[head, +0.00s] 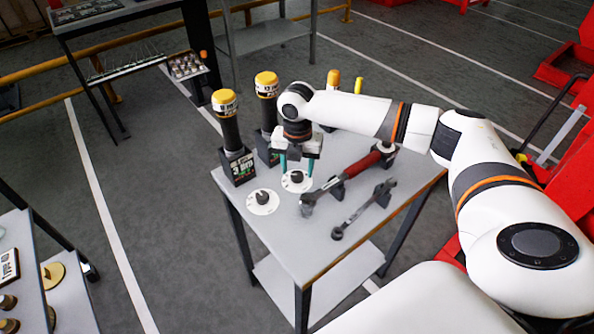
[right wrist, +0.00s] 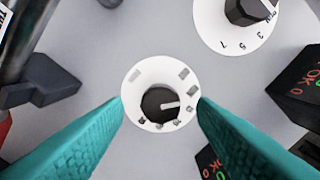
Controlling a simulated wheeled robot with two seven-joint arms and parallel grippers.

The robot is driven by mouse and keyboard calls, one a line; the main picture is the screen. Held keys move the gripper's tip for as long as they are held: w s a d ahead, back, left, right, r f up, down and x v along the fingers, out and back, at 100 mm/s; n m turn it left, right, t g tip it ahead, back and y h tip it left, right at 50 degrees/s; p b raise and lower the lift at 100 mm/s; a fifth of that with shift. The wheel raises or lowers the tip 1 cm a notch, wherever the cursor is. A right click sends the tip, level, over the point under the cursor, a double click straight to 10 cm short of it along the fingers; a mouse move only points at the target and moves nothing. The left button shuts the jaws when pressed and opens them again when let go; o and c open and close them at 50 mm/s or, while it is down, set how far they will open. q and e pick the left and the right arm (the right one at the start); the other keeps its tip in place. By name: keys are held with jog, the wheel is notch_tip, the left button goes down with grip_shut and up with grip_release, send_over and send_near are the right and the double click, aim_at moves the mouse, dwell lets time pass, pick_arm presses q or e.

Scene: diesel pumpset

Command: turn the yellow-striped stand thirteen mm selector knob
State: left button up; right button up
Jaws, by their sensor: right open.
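Two black selector knobs on white round dials sit on the grey table (head: 290,228). The far knob (head: 296,177) is just below my right gripper (head: 297,169), which points down with its teal fingers open. In the right wrist view this knob (right wrist: 160,103) lies between and beyond the fingertips, its light pointer line to the right; I cannot tell whether they touch it. The near knob (head: 262,198) is to its left; its numbered dial (right wrist: 222,36) shows at upper right. A black stand (head: 238,166) with a partly legible mm sign is behind. I cannot tell which stand is yellow-striped.
Yellow-capped black tools (head: 228,115) stand along the table's back edge. Dark display blocks (right wrist: 300,85) are at right in the wrist view.

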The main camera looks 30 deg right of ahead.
jog(key=shift+f, duration=1)
jog(key=c, duration=1)
jog(key=shift+r+m+p, duration=0.2)
jog(key=shift+m+p, duration=0.2)
jog(key=shift+p, duration=0.4)
jog(key=m+p, duration=0.8)
jog(key=p, duration=0.2)
jog(key=shift+m, duration=0.3)
jog(key=shift+m+p, duration=1.1)
jog(key=shift+w+f+m+p, duration=0.1)
jog(key=shift+m+p, duration=0.6)
jog(key=shift+m, duration=0.4)
